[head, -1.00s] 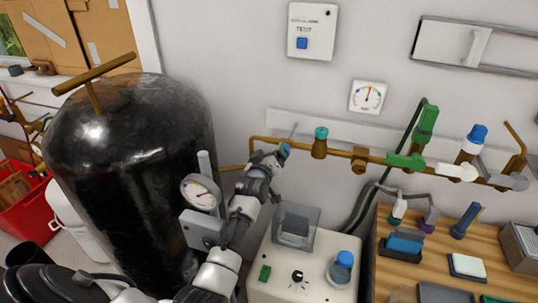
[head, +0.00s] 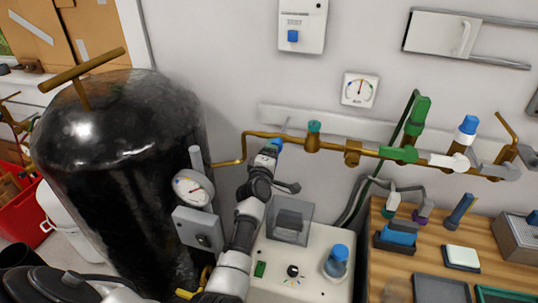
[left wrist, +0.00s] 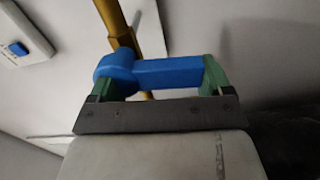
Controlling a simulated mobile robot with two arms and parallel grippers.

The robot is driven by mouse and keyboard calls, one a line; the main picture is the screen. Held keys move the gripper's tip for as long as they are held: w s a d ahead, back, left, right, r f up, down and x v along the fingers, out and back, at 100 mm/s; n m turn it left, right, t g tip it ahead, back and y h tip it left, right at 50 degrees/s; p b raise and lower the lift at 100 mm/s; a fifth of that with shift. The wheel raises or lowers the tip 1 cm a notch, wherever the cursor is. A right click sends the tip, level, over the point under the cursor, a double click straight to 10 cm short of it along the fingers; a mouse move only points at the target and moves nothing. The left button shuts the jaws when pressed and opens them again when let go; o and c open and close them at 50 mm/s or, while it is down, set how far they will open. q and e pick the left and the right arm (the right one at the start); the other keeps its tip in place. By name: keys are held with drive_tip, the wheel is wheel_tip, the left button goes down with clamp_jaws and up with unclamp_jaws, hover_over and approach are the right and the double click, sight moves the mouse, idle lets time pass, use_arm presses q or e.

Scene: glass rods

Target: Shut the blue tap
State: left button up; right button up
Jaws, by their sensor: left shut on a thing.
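The blue tap (head: 276,144) is at the left end of the brass pipe (head: 335,148) on the wall. Its blue handle (left wrist: 168,72) fills the middle of the left wrist view, with a round hub at left and a bar running right. My left gripper (head: 268,157) is at the tap. In the left wrist view its green fingertips (left wrist: 160,78) are shut on the handle, one by the hub and one at the bar's far end. The gripper hides much of the tap in the head view. My right gripper is not in view.
Along the pipe are a teal-capped fitting (head: 313,137), a green tap (head: 398,153) and a white tap (head: 449,162). A large black tank (head: 120,150) stands close left of my left arm. A white machine (head: 300,265) is below, beside a wooden bench (head: 440,255).

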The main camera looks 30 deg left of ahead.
use_arm(q)
drive_tip(key=shift+d+f+n, duration=0.1)
drive_tip(key=shift+d+n, duration=0.1)
drive_tip(key=shift+n, duration=0.4)
drive_tip(key=shift+d, duration=0.1)
drive_tip(key=o, duration=1.2)
drive_tip(key=p+v, duration=0.4)
drive_tip(key=v, duration=0.6)
drive_tip(key=shift+s, duration=0.35)
